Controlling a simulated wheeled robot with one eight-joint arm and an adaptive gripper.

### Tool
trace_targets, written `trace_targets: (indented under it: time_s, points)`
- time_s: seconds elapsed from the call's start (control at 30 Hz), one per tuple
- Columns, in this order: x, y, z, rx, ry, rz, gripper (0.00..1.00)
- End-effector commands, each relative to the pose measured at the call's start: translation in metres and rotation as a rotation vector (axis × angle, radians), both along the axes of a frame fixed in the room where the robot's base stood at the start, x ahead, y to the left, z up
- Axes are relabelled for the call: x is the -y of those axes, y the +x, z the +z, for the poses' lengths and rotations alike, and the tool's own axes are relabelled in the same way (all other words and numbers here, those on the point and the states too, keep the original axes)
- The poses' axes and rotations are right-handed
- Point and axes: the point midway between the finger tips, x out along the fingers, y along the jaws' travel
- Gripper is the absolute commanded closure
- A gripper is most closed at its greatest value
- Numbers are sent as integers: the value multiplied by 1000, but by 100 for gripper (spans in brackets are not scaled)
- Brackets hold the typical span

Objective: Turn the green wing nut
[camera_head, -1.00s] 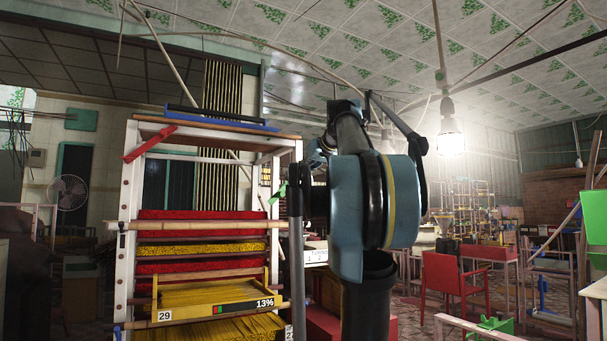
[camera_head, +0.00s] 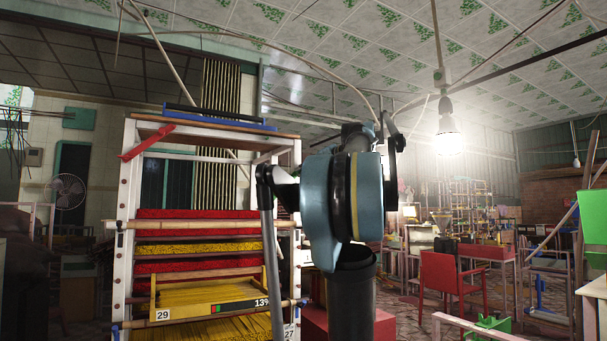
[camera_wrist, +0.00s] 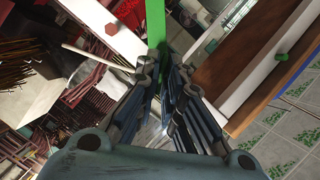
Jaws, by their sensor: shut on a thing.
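The green wing nut (camera_wrist: 155,22) shows in the wrist view as a bright green bar at the top centre. My gripper (camera_wrist: 163,64) is shut on its lower end, with the fingers close together around it. The far part of the nut runs out of the picture. In the head view my arm covers the right post of the rack, and neither the gripper nor the held nut can be made out there.
The white rack (camera_head: 128,200) holds red and yellow incense trays. A red handle (camera_head: 147,143) sits on its upper left. A red chair (camera_head: 445,280) stands at right.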

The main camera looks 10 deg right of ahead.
Motion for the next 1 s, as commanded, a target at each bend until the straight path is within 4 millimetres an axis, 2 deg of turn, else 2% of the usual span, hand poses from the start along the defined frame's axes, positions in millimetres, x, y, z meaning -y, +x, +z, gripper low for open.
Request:
trace_targets:
  time_s: [0.5,1.0]
  points:
    - [2,1,-6,-116,353,-2,100]
    - [2,1,-7,-145,437,-3,100]
